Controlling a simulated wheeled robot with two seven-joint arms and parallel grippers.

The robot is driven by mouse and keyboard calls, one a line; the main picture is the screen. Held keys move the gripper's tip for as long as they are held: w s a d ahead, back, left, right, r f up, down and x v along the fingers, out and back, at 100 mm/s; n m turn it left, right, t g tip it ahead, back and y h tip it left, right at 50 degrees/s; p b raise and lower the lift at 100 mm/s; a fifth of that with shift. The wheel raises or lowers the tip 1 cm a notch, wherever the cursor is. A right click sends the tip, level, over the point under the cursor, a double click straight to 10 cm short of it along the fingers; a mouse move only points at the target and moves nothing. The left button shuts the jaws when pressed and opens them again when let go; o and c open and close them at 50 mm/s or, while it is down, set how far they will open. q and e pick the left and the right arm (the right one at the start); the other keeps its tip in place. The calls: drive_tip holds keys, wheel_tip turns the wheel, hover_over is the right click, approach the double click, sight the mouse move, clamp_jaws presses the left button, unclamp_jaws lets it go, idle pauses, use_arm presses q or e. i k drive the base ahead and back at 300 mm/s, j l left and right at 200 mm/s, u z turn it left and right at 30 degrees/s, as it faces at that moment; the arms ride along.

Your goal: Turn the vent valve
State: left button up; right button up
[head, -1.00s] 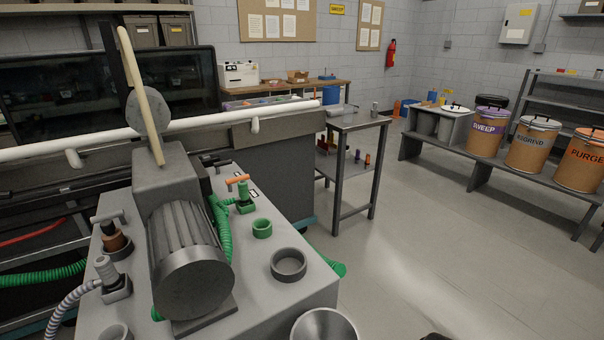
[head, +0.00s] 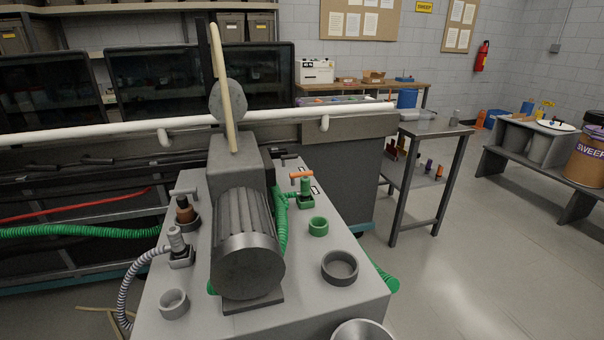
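Two T-handled valves stand on a grey machine top (head: 300,300) in the head view. One has an orange handle (head: 301,175) on a green body (head: 306,193), right of the ribbed grey motor (head: 247,245), with a green hose (head: 282,225) beside it. The other has a grey handle (head: 184,192) on a brown body (head: 185,213), left of the motor. I see no label that tells which is the vent valve. A grey fitting (head: 177,243) with a ribbed grey hose (head: 128,290) sits in front of the brown one. Neither gripper is in view.
A green ring (head: 318,226), a dark grey ring (head: 339,266) and a light grey ring (head: 173,303) stand on the machine top. A long white pipe (head: 260,117) crosses behind the motor. A side table (head: 437,130) stands at right. Open floor (head: 470,270) lies at the right.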

sight(294, 175)
drive_tip(key=k+l+u, duration=0.2)
drive_tip(key=l, duration=1.45)
drive_tip(key=i+l+u, duration=0.2)
drive_tip(key=i+l, duration=0.2)
drive_tip(key=l, duration=0.25)
drive_tip(key=i+l+u, duration=0.1)
drive_tip(key=l, duration=0.25)
drive_tip(key=i+l+u, duration=0.1)
drive_tip(key=i+l, duration=0.15)
drive_tip(key=i+l+u, duration=0.1)
drive_tip(key=l, duration=0.4)
drive_tip(key=i+l+u, duration=0.1)
drive_tip(key=l, duration=0.25)
drive_tip(key=i+l+u, duration=0.15)
drive_tip(key=i+l, duration=0.4)
drive_tip(key=i+l+u, duration=0.15)
drive_tip(key=i+l, duration=0.4)
drive_tip(key=l, duration=0.15)
